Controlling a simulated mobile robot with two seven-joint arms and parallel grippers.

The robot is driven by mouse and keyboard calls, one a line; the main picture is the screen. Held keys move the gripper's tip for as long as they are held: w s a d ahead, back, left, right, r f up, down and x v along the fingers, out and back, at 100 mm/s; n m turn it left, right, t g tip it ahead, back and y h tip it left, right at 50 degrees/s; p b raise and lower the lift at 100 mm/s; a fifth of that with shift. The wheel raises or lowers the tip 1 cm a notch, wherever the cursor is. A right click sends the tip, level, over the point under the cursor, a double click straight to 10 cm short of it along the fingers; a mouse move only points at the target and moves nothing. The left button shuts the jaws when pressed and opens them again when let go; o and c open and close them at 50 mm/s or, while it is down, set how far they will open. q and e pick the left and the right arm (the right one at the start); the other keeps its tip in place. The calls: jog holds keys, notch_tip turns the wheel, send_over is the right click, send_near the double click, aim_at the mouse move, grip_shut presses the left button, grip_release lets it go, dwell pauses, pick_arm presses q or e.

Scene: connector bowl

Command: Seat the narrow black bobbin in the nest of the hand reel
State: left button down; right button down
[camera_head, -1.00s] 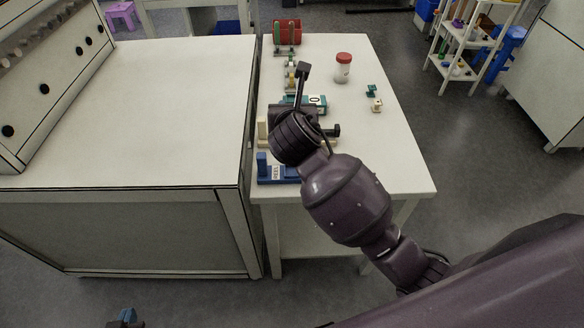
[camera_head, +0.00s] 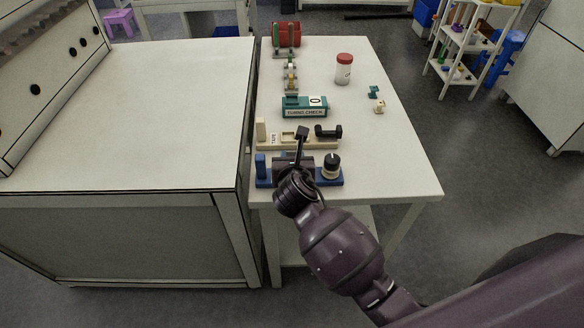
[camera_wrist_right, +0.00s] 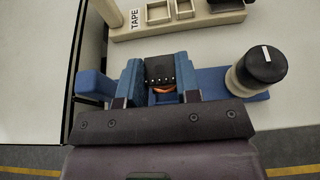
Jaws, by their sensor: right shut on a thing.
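My right gripper (camera_head: 293,168) is low over the blue fixture (camera_head: 262,180) at the near end of the table. The right wrist view shows its dark palm, with a narrow black piece (camera_wrist_right: 159,68), apparently the bobbin, shut in its jaws. An orange-red band shows by the black piece. Blue blocks (camera_wrist_right: 131,82) stand on both sides of it. The fixture, apparently the hand reel, has a blue post at left and a black knob with a white mark (camera_wrist_right: 265,62) at right. Whether the bobbin touches the nest floor is hidden. My left gripper is out of view.
A cream fixture marked TAPE (camera_head: 262,138), with a black part at its right end, lies just behind. Farther back are a teal turns-check block (camera_head: 305,112), a red-capped jar (camera_head: 344,70) and small teal and cream pieces.

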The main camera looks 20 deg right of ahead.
notch_tip(320, 180, down, 4)
jog(key=shift+r+b, duration=0.25)
jog(key=shift+b, duration=0.15)
jog(key=shift+r, duration=0.15)
jog(key=c, duration=1)
grip_release()
jog(key=shift+o, duration=0.9)
